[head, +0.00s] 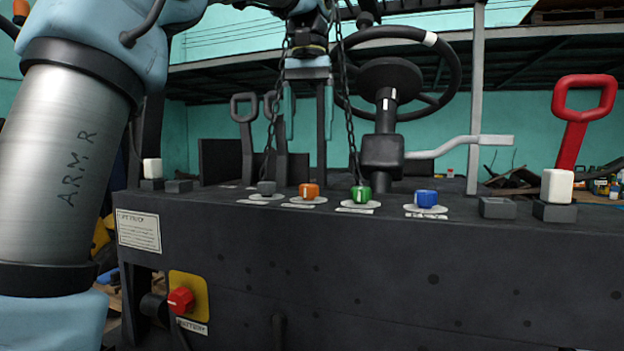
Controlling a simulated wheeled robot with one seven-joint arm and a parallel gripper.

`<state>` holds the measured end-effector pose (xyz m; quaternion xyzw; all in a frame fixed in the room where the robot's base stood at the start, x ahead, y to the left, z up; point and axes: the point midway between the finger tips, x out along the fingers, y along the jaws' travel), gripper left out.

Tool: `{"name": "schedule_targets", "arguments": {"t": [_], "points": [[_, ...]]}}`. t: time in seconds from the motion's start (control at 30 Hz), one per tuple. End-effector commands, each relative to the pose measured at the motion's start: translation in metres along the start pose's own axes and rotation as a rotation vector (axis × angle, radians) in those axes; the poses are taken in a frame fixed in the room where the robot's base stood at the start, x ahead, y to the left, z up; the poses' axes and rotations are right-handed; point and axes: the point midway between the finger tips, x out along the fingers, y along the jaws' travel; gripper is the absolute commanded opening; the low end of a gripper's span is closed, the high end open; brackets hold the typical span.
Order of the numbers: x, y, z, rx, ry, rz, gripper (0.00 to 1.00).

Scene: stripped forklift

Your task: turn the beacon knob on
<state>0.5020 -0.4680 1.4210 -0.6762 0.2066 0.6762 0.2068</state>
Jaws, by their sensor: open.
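A row of small knobs stands on the dark console top (460,222): a grey knob (266,188), an orange knob (309,191), a green knob (361,194) and a blue knob (426,198). Each sits on a pale disc with a label in front. The labels are too small to read, so I cannot tell which is the beacon knob. My gripper (308,122) hangs at the upper middle, pointing down, fingers apart and empty. In the picture it is above the orange knob, apart from it. Its depth relative to the knobs is hard to judge.
Two chains (351,120) hang on either side of my gripper. A steering wheel (392,80) and grey lever (460,146) stand behind the knobs. White-topped switches (558,186) and a red handle (580,115) are at right. A red battery knob (180,300) is on the front face.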

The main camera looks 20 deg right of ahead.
Motion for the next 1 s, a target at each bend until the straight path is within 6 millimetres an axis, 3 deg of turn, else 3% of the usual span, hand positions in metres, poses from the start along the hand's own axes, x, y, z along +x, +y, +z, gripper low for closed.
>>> {"name": "schedule_targets", "arguments": {"t": [0.5,0.7,1.0], "points": [[0.085,0.000,0.001,0.000,-0.003,0.000,0.77],[0.099,-0.001,0.001,-0.001,-0.001,0.000,0.77],[0.101,-0.001,0.001,-0.001,0.000,0.001,0.76]]}}
